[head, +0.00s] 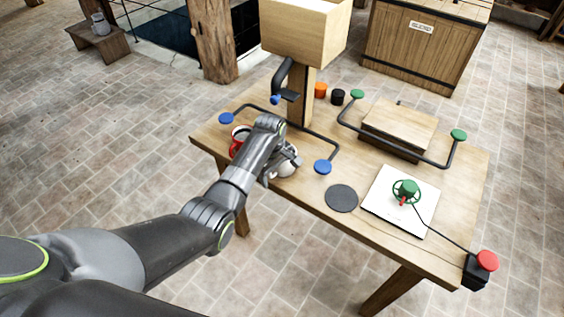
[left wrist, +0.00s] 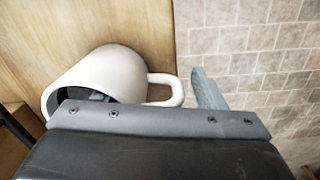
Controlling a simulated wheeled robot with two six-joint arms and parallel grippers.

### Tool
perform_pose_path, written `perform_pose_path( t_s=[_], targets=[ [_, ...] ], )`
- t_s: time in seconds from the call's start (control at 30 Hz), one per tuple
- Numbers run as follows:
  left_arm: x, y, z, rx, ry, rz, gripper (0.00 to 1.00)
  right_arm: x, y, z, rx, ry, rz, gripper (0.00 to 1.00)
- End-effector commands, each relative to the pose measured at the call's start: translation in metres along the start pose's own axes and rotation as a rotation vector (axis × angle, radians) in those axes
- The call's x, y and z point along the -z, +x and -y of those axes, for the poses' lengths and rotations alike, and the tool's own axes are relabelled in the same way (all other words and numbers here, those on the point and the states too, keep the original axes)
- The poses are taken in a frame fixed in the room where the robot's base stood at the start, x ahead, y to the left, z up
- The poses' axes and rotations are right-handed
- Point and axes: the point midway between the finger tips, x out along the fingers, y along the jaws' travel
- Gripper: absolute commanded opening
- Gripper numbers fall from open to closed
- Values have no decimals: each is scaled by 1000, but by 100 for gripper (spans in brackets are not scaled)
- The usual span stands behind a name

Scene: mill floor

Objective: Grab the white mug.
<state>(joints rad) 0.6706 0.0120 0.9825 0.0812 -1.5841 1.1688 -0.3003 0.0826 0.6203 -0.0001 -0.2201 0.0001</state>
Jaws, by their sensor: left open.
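The white mug (head: 287,164) is near the table's front left edge, partly hidden by my left gripper (head: 279,167). My left gripper is open, with its fingers close around the mug. In the left wrist view the white mug (left wrist: 108,72) shows its rim at the lower left and its handle at the right. One grey finger (left wrist: 208,92) is just beyond the handle, apart from it. Something grey shows in the mug's mouth, perhaps the other finger; I cannot tell. My right gripper is not in view.
A red mug (head: 236,150) stands left of my left gripper. A dark bar with blue knobs (head: 323,167) runs behind and right of it. A dark round pad (head: 341,198), a white board (head: 418,216) with a green wheel, and a wooden block (head: 402,124) lie to the right.

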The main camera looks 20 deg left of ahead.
Motion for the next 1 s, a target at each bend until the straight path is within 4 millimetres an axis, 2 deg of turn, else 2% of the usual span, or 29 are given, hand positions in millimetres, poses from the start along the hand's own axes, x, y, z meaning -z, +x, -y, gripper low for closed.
perform_pose_path(
  t_s=[0.17, 0.6, 0.87, 1.0],
  targets=[
    [0, 0, 0, 0, 0, 0, 65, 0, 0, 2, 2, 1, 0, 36],
    [0, 0, 0, 0, 0, 0, 8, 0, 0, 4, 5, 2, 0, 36],
    [0, -2, -1, -2, 0, -1, 7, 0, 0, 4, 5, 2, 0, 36],
    [1, -15, -2, -4, 0, -2, 7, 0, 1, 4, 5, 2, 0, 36]
  ],
)
